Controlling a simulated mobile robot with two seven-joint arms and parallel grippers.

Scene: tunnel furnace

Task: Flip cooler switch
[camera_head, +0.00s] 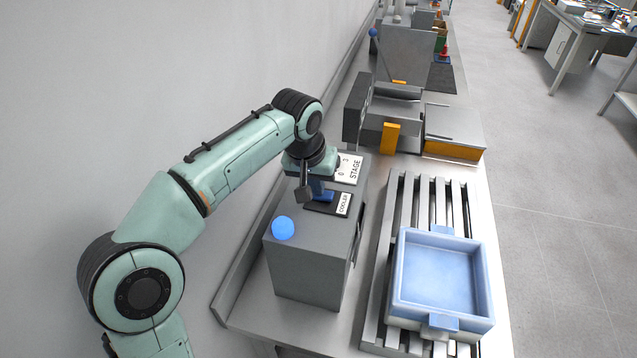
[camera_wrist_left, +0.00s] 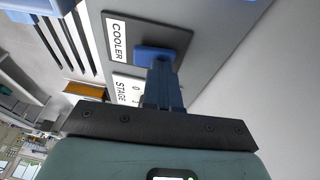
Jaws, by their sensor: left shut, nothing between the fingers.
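The cooler switch (camera_head: 325,197) is a blue lever on a dark plate labelled COOLER, on top of a grey control box (camera_head: 308,272). In the left wrist view the blue switch (camera_wrist_left: 148,54) shows just beyond my fingertips, next to the COOLER label (camera_wrist_left: 116,39). My left gripper (camera_head: 317,193) points down over the switch, its blue fingers (camera_wrist_left: 163,72) shut with nothing between them. The fingertips overlap the switch in both views, and I cannot tell whether they touch it. My right gripper is out of view.
A STAGE label (camera_head: 350,169) lies behind the cooler plate, partly hidden by my wrist. A blue ball-shaped knob (camera_head: 283,228) sits at the box's near left. A pale blue tray (camera_head: 398,280) rests on a slatted rack (camera_head: 380,310) to the right. The wall (camera_head: 150,90) is close on the left.

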